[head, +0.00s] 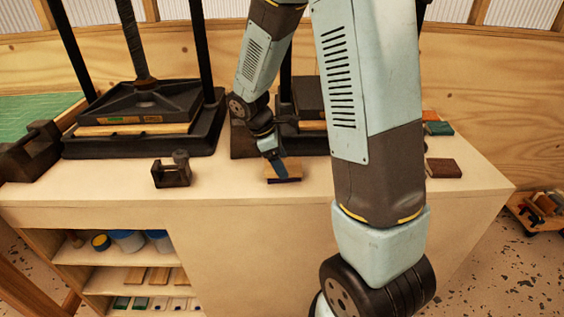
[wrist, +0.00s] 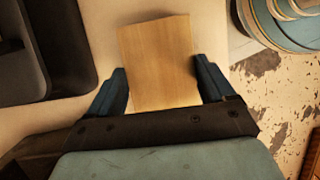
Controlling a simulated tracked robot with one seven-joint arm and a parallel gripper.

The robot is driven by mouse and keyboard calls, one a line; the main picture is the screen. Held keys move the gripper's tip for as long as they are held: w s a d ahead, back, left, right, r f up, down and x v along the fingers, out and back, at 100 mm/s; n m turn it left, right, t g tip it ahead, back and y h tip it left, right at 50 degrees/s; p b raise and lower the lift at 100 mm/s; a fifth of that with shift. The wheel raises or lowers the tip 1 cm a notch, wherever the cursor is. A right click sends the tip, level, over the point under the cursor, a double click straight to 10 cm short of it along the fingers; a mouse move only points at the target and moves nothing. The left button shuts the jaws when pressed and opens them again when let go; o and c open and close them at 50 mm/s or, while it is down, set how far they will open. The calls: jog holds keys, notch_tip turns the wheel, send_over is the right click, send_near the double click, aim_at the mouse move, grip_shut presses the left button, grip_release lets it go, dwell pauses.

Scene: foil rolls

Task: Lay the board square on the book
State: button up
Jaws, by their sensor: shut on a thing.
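A light wooden board (head: 291,171) is at the front edge of the bench in the head view. It fills the space between the fingers in the wrist view (wrist: 158,60). My gripper (head: 279,168) points down and is shut on the board, with one blue finger along each side in the wrist view (wrist: 161,80). A thin dark edge (head: 285,181) shows just under the board in the head view, perhaps the book's cover. The wrist view shows no book around the board, so I cannot tell how squarely they line up or whether they touch.
A large black press (head: 145,105) stands at the left and another (head: 305,100) behind my gripper. A small dark iron tool (head: 171,172) stands left of the board. A brown book-like block (head: 443,168) and a green one (head: 440,128) lie at the right. Bare bench (head: 225,180) lies between.

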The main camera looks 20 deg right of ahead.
jog(key=shift+f, duration=0.15)
jog(key=o, duration=0.9)
jog(key=shift+f, duration=0.15)
jog(key=v, duration=1.2)
jog(key=shift+s+d+r+m+t+y, duration=1)
jog(key=shift+s+r+m, duration=1.3)
jog(key=shift+s, duration=1.2)
jog(key=shift+s+d+r+m+t+y, duration=0.55)
jog(key=shift+s+r+m+t, duration=0.8)
jog(key=shift+s+r+m, duration=1.55)
jog(key=shift+s+d+r+m+t+y, duration=1.05)
jog(key=shift+s+m, duration=0.95)
jog(key=shift+s, duration=2.05)
